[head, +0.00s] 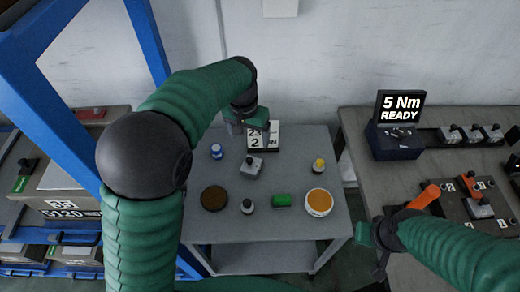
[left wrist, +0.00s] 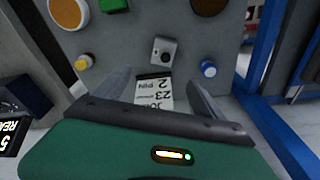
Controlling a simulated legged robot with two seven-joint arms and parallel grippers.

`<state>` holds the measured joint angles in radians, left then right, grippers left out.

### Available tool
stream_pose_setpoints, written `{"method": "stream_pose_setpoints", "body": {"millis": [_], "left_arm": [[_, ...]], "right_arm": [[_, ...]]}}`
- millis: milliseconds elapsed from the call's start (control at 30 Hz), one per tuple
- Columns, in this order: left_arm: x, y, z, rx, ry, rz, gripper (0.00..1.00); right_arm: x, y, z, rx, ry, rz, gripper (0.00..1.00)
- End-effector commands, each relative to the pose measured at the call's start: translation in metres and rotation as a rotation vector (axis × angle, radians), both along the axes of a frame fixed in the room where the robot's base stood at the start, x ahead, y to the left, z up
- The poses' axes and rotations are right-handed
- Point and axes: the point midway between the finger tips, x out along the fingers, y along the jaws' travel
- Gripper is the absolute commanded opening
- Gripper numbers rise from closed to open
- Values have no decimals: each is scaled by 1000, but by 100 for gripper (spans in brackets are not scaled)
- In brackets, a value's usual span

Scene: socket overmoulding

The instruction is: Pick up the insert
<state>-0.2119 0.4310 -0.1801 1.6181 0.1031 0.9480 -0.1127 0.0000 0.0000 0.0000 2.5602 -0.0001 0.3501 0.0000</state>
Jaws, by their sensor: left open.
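A small grey block with a dark round knob (head: 252,165), which looks like the insert, lies slightly turned on the middle of the grey table. It also shows in the left wrist view (left wrist: 163,50), beyond the fingertips. My left gripper (head: 246,127) is over the back of the table, behind the block and by the job card. In the left wrist view its two fingers (left wrist: 160,90) are spread with nothing between them touching either finger. My right gripper (head: 381,243) is at the gap between the tables; its jaws are unclear.
A job card (head: 271,137) stands behind the block. Around it are a blue-capped bottle (head: 216,152), a yellow-capped bottle (head: 318,165), a brown disc (head: 214,198), a green piece (head: 281,200) and an orange-topped tub (head: 319,202). The right bench (head: 365,180) holds a "5 Nm READY" display (head: 402,108).

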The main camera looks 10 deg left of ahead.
Motion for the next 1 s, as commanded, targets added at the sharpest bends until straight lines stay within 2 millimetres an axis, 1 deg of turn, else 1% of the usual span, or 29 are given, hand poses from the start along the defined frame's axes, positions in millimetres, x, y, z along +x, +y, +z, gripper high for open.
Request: {"method": "stream_pose_setpoints", "body": {"millis": [67, 167, 400, 500, 667, 800, 900, 1000], "left_arm": [[1, -1, -6, 0, 3, -1, 80], [2, -1, -26, 1, 4, -1, 80], [14, -1, -90, 1, 7, -1, 80], [17, -1, -109, 1, 6, -1, 80], [19, 0, -123, 0, 4, 0, 80], [22, 6, -149, 1, 6, 0, 80], [24, 5, -164, 1, 5, -1, 80], [26, 5, -168, 0, 3, -1, 80]], "right_arm": [[0, 0, -1, 0, 0, 0, 20], [0, 0, -4, 0, 0, 0, 20], [0, 0, -10, 0, 0, 0, 20], [0, 0, -11, 0, 0, 0, 20], [0, 0, -12, 0, 0, 0, 20], [0, 0, -14, 0, 0, 0, 20], [0, 0, -15, 0, 0, 0, 20], [0, 0, -15, 0, 0, 0, 20]]}}
